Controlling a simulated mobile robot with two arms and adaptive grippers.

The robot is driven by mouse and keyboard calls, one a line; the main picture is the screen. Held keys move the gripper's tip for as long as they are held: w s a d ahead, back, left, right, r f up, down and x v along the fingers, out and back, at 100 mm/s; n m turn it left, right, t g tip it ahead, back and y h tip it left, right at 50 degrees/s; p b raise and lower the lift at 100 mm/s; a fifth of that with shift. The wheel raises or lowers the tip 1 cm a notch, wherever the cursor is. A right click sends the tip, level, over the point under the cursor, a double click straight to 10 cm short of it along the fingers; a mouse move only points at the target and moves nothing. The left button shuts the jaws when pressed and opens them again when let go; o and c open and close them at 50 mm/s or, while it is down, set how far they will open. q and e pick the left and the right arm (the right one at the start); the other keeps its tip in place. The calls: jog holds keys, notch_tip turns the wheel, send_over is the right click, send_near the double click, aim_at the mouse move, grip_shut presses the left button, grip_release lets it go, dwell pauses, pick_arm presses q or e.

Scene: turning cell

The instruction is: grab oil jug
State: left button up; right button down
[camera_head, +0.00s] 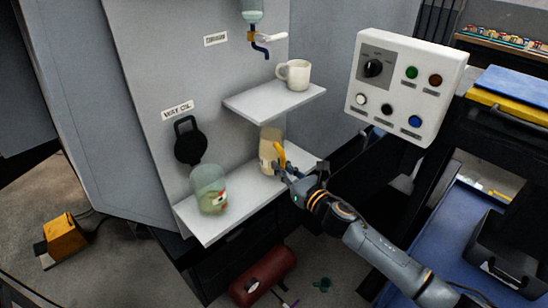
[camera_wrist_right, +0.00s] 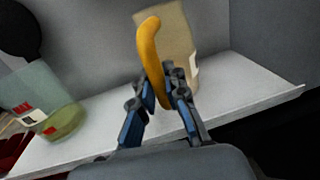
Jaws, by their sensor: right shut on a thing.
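The oil jug (camera_head: 267,151) is a tan, translucent jug with a yellow handle (camera_head: 280,157). It stands on the lower white shelf (camera_head: 206,229), below the upper shelf. My right gripper (camera_head: 287,172) reaches in from the lower right and is shut on the yellow handle. In the right wrist view the handle (camera_wrist_right: 153,60) runs down between the two fingers (camera_wrist_right: 162,97), and the jug's body (camera_wrist_right: 177,45) shows behind it. My left gripper is not in view.
A greenish clear container (camera_head: 210,188) stands on the same shelf, left of the jug. The upper shelf (camera_head: 275,101) holds a cream mug (camera_head: 295,74) above the jug. A white button panel (camera_head: 405,85) is on the right. A red cylinder (camera_head: 263,276) lies on the floor.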

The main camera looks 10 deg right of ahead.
aim_at(283, 154)
jog(key=shift+r, duration=0.1)
jog(key=shift+s+d+r, duration=0.1)
jog(key=shift+r, duration=0.2)
notch_tip(283, 154, up, 7)
jog(key=shift+f+p, duration=0.15)
jog(key=shift+p, duration=0.65)
jog(key=d+b+v, duration=0.1)
jog(key=b+v, duration=0.2)
jog(key=v, duration=0.6)
jog(key=w+d+b+v, duration=0.1)
jog(key=b+v, duration=0.2)
jog(key=v, duration=0.7)
jog(key=shift+d+f, duration=0.2)
jog(key=shift+d, duration=0.15)
jog(key=shift+s, duration=0.1)
